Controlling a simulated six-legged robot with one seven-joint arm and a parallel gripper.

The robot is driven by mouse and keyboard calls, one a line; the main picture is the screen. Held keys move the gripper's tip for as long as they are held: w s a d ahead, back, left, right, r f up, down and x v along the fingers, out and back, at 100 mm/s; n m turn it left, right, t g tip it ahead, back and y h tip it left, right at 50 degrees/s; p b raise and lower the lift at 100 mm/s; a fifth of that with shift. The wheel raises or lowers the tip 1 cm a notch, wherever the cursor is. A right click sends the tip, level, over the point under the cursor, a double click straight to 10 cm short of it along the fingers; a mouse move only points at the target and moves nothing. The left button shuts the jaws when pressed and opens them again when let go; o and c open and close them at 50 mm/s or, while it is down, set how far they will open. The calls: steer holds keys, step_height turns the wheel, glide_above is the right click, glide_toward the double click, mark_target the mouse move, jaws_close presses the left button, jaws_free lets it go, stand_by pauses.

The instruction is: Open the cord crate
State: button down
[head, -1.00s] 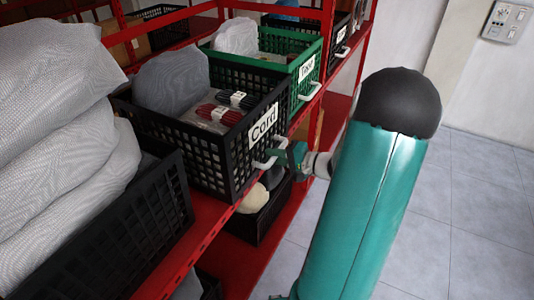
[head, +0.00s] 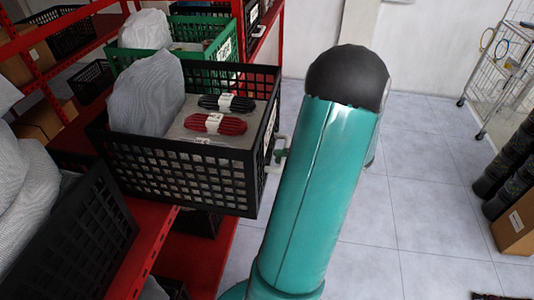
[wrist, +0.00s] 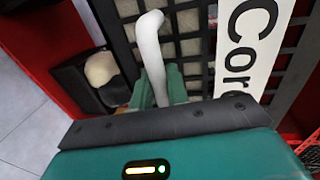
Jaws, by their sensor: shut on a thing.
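The cord crate (head: 185,163) is a black plastic lattice crate in the head view, jutting out past the red shelf's front edge. It holds a grey bag (head: 147,95) and bundles of black cord (head: 226,103) and red cord (head: 214,123) on a grey surface. Its "Cord" label (wrist: 245,45) and white handle (wrist: 151,50) show in the wrist view. My gripper (wrist: 160,85) is shut on the white handle at the crate's front. In the head view my teal arm hides most of the gripper and part of the crate's front.
A green crate (head: 190,32) with a pale bag stands behind on the same red shelf (head: 155,240). A black crate (head: 75,240) with grey bags is at the near left. The tiled floor (head: 420,180) is open; a wire cart (head: 500,70) and dark drums stand at right.

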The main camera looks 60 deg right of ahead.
steer(key=shift+s+d, duration=0.3)
steer(key=shift+s, duration=0.4)
steer(key=c, duration=1.4)
jaws_free()
steer(key=shift+c, duration=0.2)
steer(key=v, duration=1.3)
steer(key=shift+s, duration=0.4)
steer(key=shift+r, duration=0.1)
